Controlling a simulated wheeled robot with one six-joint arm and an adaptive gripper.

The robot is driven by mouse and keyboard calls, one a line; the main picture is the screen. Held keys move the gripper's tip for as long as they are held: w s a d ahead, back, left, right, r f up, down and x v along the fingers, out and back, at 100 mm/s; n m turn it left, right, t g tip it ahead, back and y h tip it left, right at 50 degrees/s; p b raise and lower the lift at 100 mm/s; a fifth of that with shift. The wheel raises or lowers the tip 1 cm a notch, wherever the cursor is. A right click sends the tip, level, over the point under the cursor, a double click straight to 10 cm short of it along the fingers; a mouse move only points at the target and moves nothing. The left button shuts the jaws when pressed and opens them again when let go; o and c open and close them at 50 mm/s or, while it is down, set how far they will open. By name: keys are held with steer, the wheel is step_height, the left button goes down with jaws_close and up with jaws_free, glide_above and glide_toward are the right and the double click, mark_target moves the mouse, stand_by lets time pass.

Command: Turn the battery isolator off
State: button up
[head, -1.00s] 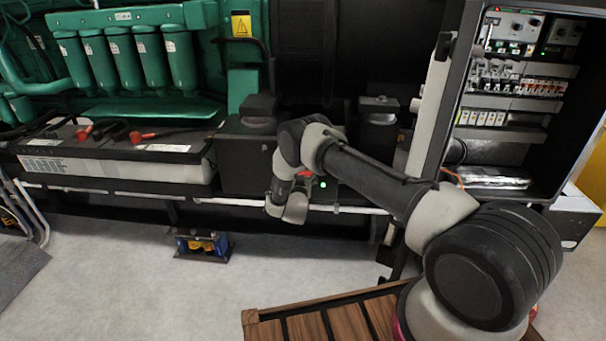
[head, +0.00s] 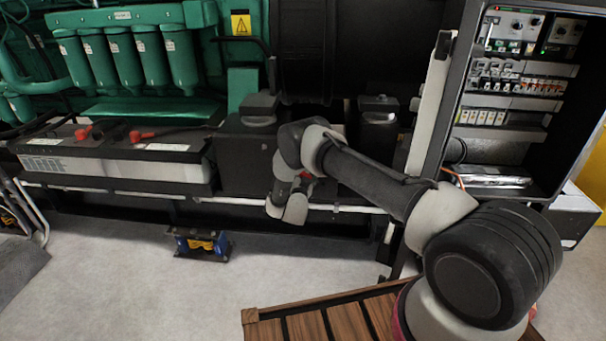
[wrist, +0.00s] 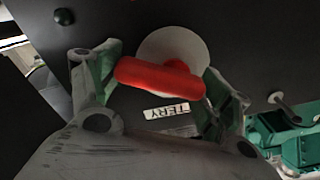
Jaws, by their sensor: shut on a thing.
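The battery isolator has a red handle (wrist: 160,78) in front of a pale round disc (wrist: 172,52) on a dark panel. In the wrist view the handle lies nearly crosswise, its right end slightly lower. My gripper (wrist: 162,80) is shut on the handle, one finger at each end. In the head view my arm hides most of the isolator, and only a small bit of red shows beside my wrist.
A battery (head: 115,165) with red terminal caps stands at left, below the green engine (head: 150,60). An open control cabinet (head: 450,110) is at right. A small blue-and-yellow item (head: 202,243) is on the floor. A white rail (head: 345,209) runs low along the frame.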

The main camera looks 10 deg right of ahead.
steer(key=m, duration=0.6)
steer(key=shift+a+f, duration=0.15)
steer(key=shift+f, duration=0.25)
steer(key=m, duration=0.5)
steer(key=shift+w+a+f, duration=0.1)
steer(key=shift+a+f, duration=0.1)
steer(key=shift+a, duration=0.05)
steer(key=shift+m, duration=0.5)
steer(key=shift+c, duration=0.2)
steer(key=o, duration=1)
steer(key=shift+o, duration=0.2)
steer(key=shift+a, duration=0.1)
steer(key=v, duration=1.2)
